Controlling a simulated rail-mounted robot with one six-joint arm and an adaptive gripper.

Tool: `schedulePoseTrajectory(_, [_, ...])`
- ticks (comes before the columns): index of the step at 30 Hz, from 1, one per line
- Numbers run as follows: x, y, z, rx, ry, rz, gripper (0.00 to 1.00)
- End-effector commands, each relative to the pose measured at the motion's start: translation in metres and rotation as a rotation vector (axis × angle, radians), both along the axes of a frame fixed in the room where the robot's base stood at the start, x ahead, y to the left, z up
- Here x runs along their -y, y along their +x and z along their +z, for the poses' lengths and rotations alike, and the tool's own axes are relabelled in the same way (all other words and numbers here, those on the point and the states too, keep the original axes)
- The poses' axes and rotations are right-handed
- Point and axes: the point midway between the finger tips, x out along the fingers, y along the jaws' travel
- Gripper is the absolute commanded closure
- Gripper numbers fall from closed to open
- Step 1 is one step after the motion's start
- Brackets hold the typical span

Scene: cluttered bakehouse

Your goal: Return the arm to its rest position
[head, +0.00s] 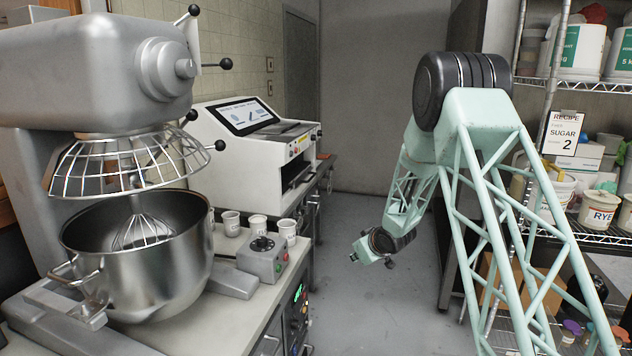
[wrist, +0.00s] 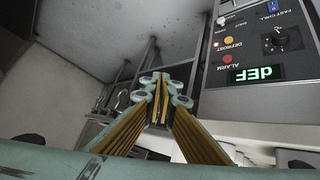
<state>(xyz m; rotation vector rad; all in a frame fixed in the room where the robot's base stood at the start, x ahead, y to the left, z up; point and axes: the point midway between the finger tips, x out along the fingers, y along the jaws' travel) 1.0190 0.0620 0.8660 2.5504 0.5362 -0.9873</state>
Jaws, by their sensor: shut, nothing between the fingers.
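My arm hangs bent down over the aisle in the head view, its lattice links between the bench and the rack. My gripper (head: 364,252) is at its low end, above the grey floor and right of the bench. It looks small there, and its fingers are hard to make out. In the wrist view my gripper (wrist: 162,88) points away from the camera, with its fingertips together and nothing visible between them.
A mixer (head: 95,75) with a steel bowl (head: 150,265), paper cups (head: 257,226) and a control box (head: 263,258) fill the left bench. A white machine (head: 235,150) stands behind. A loaded rack (head: 585,90) is right. A control panel (wrist: 262,50) shows upper right. The aisle floor (head: 365,310) is clear.

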Motion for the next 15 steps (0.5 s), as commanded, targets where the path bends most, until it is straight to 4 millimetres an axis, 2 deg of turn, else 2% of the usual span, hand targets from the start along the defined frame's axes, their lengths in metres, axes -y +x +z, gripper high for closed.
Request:
schedulePoseTrajectory(3, [0.008,-0.008,0.026,-0.003,-0.014,-0.023,1.00])
schedulePoseTrajectory(15, [0.033,-0.044,0.099,-0.026,-0.050,-0.102,1.00])
